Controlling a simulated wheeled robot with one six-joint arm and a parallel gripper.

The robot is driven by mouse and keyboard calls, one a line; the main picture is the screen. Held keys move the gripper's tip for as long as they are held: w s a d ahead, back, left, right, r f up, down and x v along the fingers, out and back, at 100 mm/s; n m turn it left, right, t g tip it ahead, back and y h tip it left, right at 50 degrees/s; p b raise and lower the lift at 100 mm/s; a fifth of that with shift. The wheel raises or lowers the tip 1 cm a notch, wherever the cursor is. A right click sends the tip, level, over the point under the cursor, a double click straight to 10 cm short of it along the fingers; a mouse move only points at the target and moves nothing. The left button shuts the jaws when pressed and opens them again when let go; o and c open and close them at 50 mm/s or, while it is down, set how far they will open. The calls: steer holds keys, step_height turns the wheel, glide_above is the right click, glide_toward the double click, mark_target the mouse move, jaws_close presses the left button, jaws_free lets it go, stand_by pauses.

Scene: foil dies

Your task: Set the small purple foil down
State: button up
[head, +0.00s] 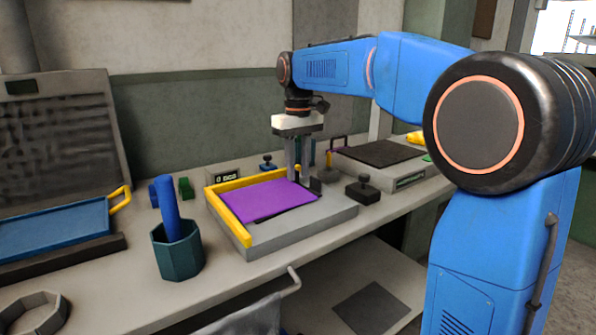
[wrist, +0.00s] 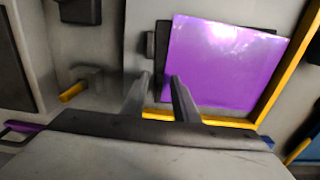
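The purple foil (head: 262,200) is a flat sheet over the grey bed (head: 262,240), inside the yellow rails along the bed's edges. A dark strip shows along its front edge in the head view; I cannot tell if it is shadow or a pad. In the wrist view the foil (wrist: 225,62) sits slightly turned against the yellow rail. My gripper (head: 302,182) points down at the foil's right end. In the wrist view my gripper's fingers (wrist: 158,77) stand apart with grey showing between them. One fingertip overlaps the foil's edge, and I see nothing clamped.
A small black block (wrist: 150,45) is beside the foil, close to my fingertips. A black knobbed block (head: 363,190) stands to the right of the bed. A teal cup (head: 178,252) with a blue rod stands left. A dark-topped unit (head: 380,153) is behind right.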

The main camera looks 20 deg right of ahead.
step_height(320, 180, up, 12)
steer(key=shift+f, duration=0.25)
steer(key=s+d+f+m+t, duration=0.1)
steer(key=s+d+f, duration=0.1)
steer(key=s+f, duration=0.5)
steer(key=s+d+f+m+t, duration=0.1)
steer(key=s+d+f, duration=0.25)
steer(key=s, duration=0.75)
steer(key=s+d+f+m+t, duration=0.1)
steer(key=s+f+t, duration=0.1)
steer(key=s+f, duration=1.3)
step_height(320, 180, down, 4)
steer(key=shift+s+d+f+m+t, duration=0.1)
steer(key=shift+s+d+m+t, duration=0.2)
steer(key=shift+t, duration=0.1)
